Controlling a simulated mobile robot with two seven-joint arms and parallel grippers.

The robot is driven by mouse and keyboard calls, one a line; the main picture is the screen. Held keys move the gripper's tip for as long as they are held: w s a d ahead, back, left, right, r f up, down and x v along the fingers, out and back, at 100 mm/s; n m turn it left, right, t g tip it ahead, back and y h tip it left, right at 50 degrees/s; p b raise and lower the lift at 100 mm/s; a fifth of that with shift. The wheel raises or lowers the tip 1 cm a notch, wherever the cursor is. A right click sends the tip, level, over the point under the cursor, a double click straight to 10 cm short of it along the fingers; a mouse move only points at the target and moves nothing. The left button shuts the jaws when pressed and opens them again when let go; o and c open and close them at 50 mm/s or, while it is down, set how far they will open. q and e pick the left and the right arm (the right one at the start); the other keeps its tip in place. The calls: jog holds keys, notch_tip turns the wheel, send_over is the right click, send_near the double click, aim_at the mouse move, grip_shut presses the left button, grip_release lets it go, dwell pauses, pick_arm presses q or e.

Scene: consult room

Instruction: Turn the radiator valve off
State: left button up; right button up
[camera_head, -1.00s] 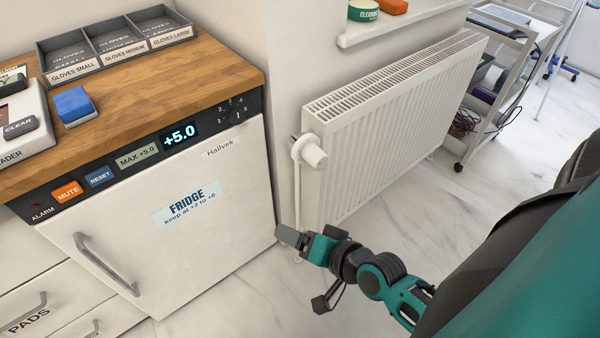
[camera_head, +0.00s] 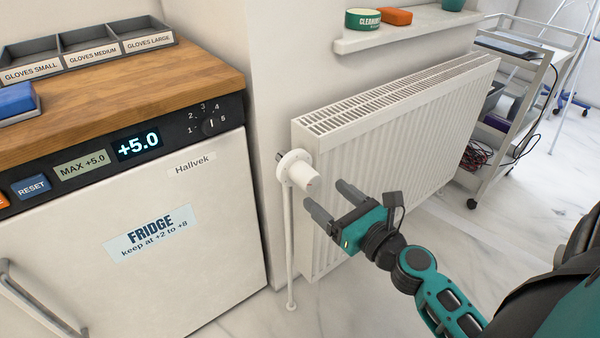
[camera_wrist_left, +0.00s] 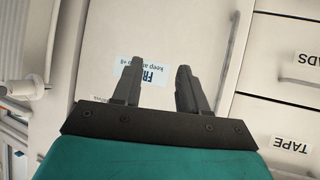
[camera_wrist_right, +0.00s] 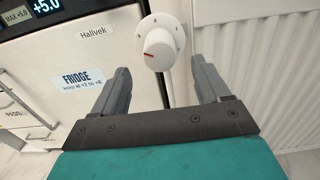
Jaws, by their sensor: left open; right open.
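The white radiator valve (camera_head: 302,176) sits at the left end of the white radiator (camera_head: 400,130), on top of a thin vertical pipe. In the right wrist view the valve knob (camera_wrist_right: 160,48) faces me, with a short red mark on its face and small marks around its collar. My right gripper (camera_head: 324,202) is open and empty, just right of and below the knob, apart from it. In the right wrist view its fingers (camera_wrist_right: 160,85) point toward the knob, which lies beyond and between the tips. My left gripper (camera_wrist_left: 160,80) is open and empty, facing the fridge door.
The white fridge (camera_head: 190,250) with its wooden top stands left of the valve. A windowsill (camera_head: 400,32) with a green tin and an orange block is above the radiator. A trolley (camera_head: 500,120) stands at the right. The floor in front is clear.

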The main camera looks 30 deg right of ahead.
aim_at(300, 173)
pick_arm(q)
jog(key=shift+s+a+y+p, duration=0.25)
jog(key=shift+a+p, duration=0.2)
jog(key=shift+p, duration=0.25)
pick_arm(e)
jog(key=w, duration=0.9)
jog(key=shift+w+a, duration=0.35)
jog(key=shift+w, duration=0.05)
jog(key=shift+c, duration=0.2)
jog(key=c, duration=1)
pick_arm(q)
jog(key=shift+r, duration=0.15)
pick_arm(e)
jog(key=shift+n, duration=0.4)
